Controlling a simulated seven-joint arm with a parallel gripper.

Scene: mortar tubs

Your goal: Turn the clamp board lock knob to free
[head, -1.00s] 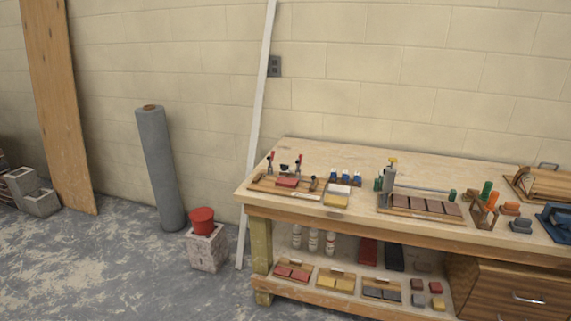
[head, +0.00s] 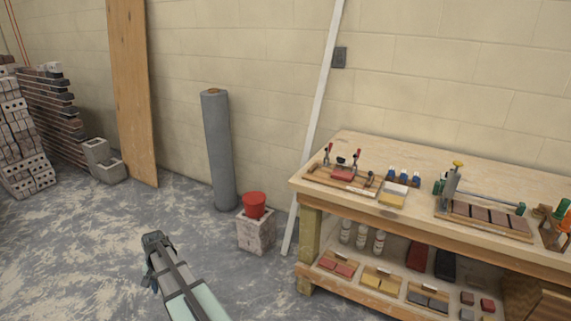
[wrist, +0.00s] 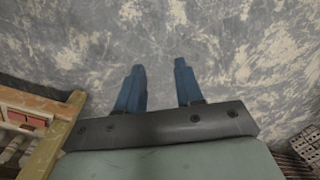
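The clamp board (head: 318,177) is a wooden board with red-handled clamps and a red block, lying at the left end of the workbench top in the head view. Small dark parts sit at its right end; the lock knob is too small to tell apart, and so is its setting. My gripper (head: 152,262) is in the lower left of the head view, over the floor, well away from the bench. In the wrist view my gripper (wrist: 159,82) has its two blue fingers apart with nothing between them, so it is open and empty.
Floor around my gripper is clear.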

